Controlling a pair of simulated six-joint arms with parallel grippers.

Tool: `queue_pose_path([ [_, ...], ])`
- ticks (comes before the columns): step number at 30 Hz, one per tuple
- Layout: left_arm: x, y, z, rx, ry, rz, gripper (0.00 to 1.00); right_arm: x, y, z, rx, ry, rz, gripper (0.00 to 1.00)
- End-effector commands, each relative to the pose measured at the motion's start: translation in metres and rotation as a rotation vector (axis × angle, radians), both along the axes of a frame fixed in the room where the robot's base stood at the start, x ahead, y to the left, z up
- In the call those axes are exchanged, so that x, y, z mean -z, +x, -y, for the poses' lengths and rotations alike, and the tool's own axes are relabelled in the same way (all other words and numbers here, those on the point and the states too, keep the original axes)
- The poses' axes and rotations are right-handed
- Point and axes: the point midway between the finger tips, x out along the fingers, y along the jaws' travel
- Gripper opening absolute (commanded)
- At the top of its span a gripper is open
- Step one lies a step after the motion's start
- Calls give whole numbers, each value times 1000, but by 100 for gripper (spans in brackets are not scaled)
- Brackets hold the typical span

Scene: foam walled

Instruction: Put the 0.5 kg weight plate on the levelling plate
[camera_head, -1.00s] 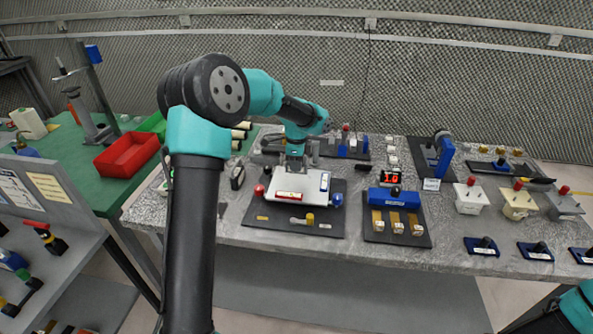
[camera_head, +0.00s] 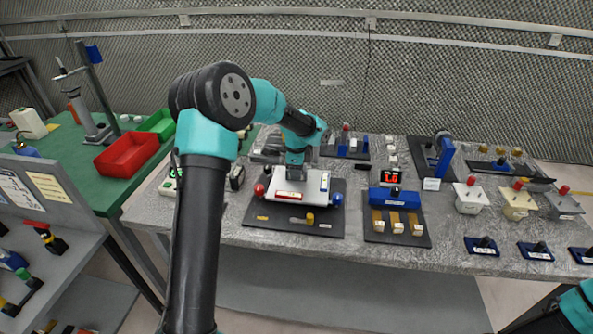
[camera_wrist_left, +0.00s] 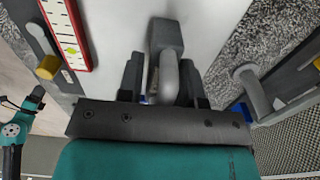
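The white levelling plate (camera_head: 312,181) sits on a dark base on the bench, with a red ball and a blue ball at its sides and spirit levels on it. My left gripper (camera_head: 294,176) is low over its rear left part. In the left wrist view, a dark grey block with a rounded grey handle (camera_wrist_left: 166,38), apparently the weight plate, is over the white surface. The fingers of my left gripper (camera_wrist_left: 163,75) flank the handle; a narrow gap shows on one side, so grip is unclear. Block-to-plate contact is also unclear. My right gripper is out of view.
A blue fixture with brass blocks (camera_head: 394,198) and a red-digit display stand right of the levelling plate. A brass knob (camera_head: 310,218) is on the dark base in front. A red tray (camera_head: 127,154) is on the green table at left.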

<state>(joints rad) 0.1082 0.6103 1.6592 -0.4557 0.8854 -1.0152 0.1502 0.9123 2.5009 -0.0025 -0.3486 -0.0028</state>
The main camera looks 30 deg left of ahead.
Motion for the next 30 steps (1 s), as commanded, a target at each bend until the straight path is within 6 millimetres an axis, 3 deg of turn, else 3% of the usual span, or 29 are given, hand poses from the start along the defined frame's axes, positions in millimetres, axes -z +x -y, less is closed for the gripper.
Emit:
queue_pose_path([
  [5, 0, 0, 0, 0, 0, 0, 49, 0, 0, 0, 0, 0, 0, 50],
  [17, -8, 0, 0, -1, 0, 1, 49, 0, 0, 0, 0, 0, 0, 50],
  [23, -36, 1, 0, 0, 1, 4, 49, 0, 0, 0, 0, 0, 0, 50],
  [30, -81, 1, 0, -1, 1, 4, 49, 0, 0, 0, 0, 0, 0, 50],
])
